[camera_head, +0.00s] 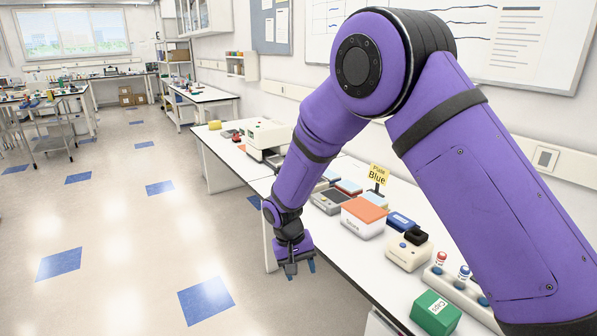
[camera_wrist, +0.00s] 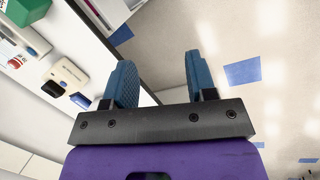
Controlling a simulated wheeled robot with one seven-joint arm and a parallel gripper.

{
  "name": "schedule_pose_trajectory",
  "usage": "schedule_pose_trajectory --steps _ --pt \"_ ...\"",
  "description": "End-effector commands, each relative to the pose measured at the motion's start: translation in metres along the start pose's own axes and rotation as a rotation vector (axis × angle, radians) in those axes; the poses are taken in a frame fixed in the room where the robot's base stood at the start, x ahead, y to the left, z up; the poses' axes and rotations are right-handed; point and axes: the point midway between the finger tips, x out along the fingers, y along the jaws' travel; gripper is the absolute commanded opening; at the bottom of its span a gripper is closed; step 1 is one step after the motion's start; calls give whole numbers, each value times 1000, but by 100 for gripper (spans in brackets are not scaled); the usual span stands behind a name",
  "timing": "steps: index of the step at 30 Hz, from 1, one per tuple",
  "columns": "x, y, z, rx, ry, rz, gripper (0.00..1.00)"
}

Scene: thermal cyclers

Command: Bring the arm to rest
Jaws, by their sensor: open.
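My purple arm reaches forward across the head view and bends down to my gripper (camera_head: 299,268), which points downward just off the front edge of the white bench (camera_head: 262,186). In the wrist view my gripper (camera_wrist: 152,80) shows two blue fingers well apart with nothing between them. Bare floor and the bench edge lie beyond the fingers. My gripper touches nothing that I can see.
On the bench stand an orange-topped box (camera_head: 363,216), a cream device (camera_head: 408,250), a green box (camera_head: 435,313) and a yellow "Blue" sign (camera_head: 378,174). A white machine (camera_head: 262,137) stands farther back. The floor (camera_head: 130,220) to the left is clear.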

Motion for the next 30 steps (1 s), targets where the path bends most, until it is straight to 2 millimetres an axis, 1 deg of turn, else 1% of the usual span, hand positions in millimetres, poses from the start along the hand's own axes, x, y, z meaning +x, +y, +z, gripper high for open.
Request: schedule_pose_trajectory --steps 1,6,11,15,20,24,26,30 --pt "-20 16 2 14 15 -17 52" --pt "-74 63 17 42 56 -63 52" --pt "-119 107 38 69 99 -102 52" --pt "-153 144 63 91 140 -131 52" --pt "-186 182 97 115 188 -158 52" --pt "-209 212 131 135 234 -178 52" --pt "-218 224 146 145 255 -184 52" --pt "-234 248 184 164 303 -195 52"
